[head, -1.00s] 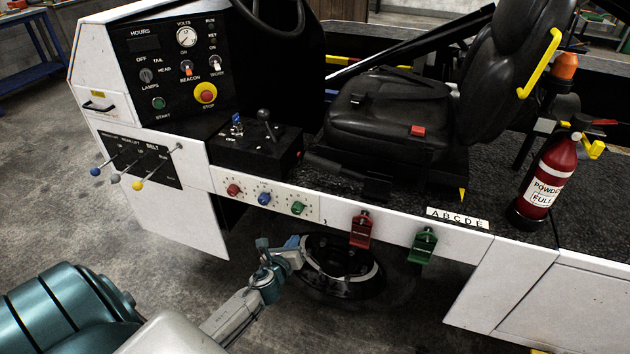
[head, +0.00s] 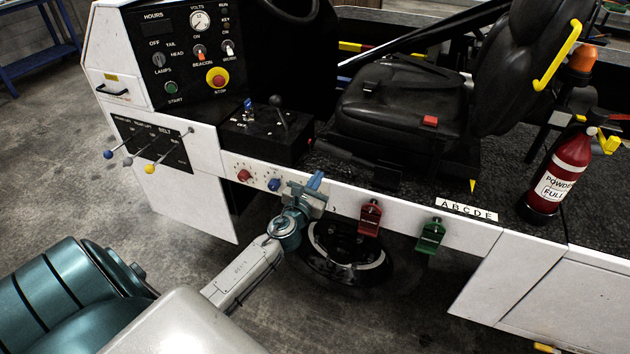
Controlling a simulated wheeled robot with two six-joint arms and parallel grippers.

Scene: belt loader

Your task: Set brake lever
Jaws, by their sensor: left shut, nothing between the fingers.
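No lever in view carries a readable brake label. A black box (head: 262,147) beside the seat carries an upright black ball-topped lever (head: 278,112) and a small blue switch (head: 248,106). A dark bar-like part (head: 345,155) lies low between that box and the seat; its shape is hard to make out. My left gripper (head: 317,180) is shut and empty, with its blue fingertips pointing up. It is in front of the white side panel, below and right of the box, and covers part of the knob row. My right gripper is not in view.
Three levers with blue, grey and yellow knobs stick out of the belt panel (head: 180,158). Red (head: 370,217) and green (head: 431,236) latches hang on the white side rail. A fire extinguisher (head: 560,178) stands at the right. The black seat (head: 400,112) is behind the rail.

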